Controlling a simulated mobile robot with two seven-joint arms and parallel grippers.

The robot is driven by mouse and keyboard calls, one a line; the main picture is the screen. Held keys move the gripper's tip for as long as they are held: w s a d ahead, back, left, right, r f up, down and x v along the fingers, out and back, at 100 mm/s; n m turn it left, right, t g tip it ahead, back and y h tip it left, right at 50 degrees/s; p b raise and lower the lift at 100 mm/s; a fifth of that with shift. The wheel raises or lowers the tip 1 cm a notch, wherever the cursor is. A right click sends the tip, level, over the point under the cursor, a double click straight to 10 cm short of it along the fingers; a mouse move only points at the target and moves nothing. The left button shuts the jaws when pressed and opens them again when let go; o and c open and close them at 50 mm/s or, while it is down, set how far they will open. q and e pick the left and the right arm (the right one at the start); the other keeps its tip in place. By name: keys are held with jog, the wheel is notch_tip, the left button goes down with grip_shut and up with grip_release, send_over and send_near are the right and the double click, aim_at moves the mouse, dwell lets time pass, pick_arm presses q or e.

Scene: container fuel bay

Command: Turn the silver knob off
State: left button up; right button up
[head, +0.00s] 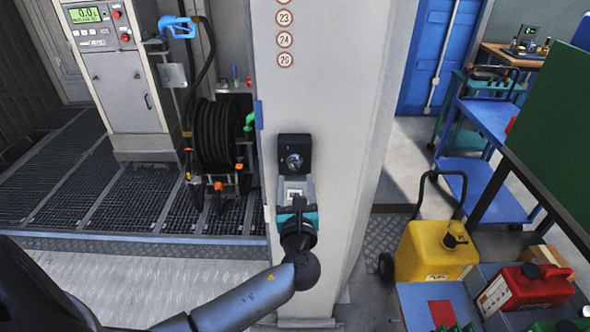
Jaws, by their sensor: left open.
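The silver knob (294,162) sits on a black square box fixed to the pale pillar, in the middle of the head view. My left gripper (297,201) is just below the box in the picture, pointing up toward it. It is open, with nothing seen between its fingers, and looks apart from the knob. A small grey fitting shows on the pillar around the fingertips, partly hidden by the gripper. The knob's exact turn angle is too small to read. My right gripper is out of view.
A fuel dispenser (117,75) with a blue nozzle (178,27) and a black hose reel (218,135) stand left of the pillar (345,110). A yellow can (430,252), a red can (525,289) and a blue cart (490,118) are at right.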

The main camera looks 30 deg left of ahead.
aim_at(295, 167)
pick_arm(q)
jog(key=shift+x, duration=2.4)
grip_shut()
